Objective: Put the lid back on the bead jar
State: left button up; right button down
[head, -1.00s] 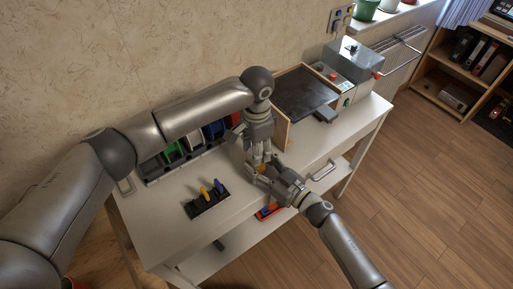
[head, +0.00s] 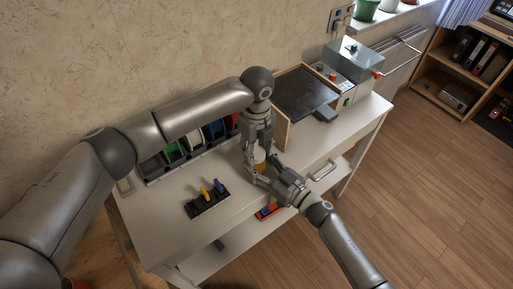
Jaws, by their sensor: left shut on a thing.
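The bead jar (head: 261,167) is a small orange-yellow shape on the white table, mostly hidden between my two grippers. A pale round piece, which looks like the lid (head: 259,154), shows just above it. My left gripper (head: 257,151) comes down from above and is shut on this pale piece. Whether the lid touches the jar is too small to tell. My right gripper (head: 262,174) reaches in from the lower right with its fingers close around the jar. Its grip on the jar is hidden.
A black holder with yellow and blue handles (head: 208,204) stands at the front left. A rack of coloured bins (head: 180,153) runs along the wall. A wooden-sided dark tray (head: 306,93) and a grey machine (head: 352,60) stand to the right. An orange-red item (head: 267,211) lies below the table's front edge.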

pick_arm(q)
jog(key=o, duration=1.1)
jog(key=shift+r, duration=0.1)
notch_tip(320, 180, up, 4)
jog(key=shift+r, duration=0.15)
jog(key=shift+c, duration=0.3)
jog(key=n, duration=0.4)
jog(key=shift+r+n, duration=0.3)
jog(key=shift+r, duration=0.05)
jog(key=n, duration=0.3)
jog(key=r+n, duration=0.1)
jog(key=n, duration=0.5)
jog(key=r+n, duration=0.1)
jog(key=n, duration=0.8)
jog(key=shift+r, duration=0.4)
